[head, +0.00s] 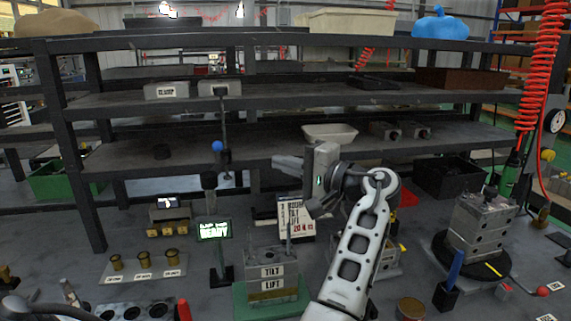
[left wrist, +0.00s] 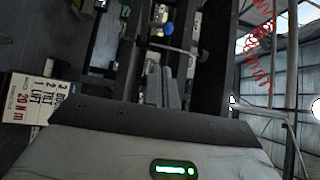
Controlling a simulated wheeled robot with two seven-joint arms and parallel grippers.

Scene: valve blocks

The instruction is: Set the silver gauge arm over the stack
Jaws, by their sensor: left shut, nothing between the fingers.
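My left gripper (head: 289,162) is raised in front of the shelves, fingers pointing left, closed and empty. Its closed fingers also show in the left wrist view (left wrist: 163,88). A thin upright-looking rod (head: 224,120) beside the knob may be the gauge arm; I cannot tell surely. The knob also shows in the left wrist view (left wrist: 168,28). A grey block stack (head: 272,258) tagged TILT and LIFT sits on a green base below the gripper.
A grey block stack (head: 482,222) stands on a dark round turntable at right. A lit screen (head: 214,230) and a printed card (head: 296,218) stand near the tagged stack. Brass cups (head: 144,257) stand at left. Loaded shelves (head: 270,145) cross the back.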

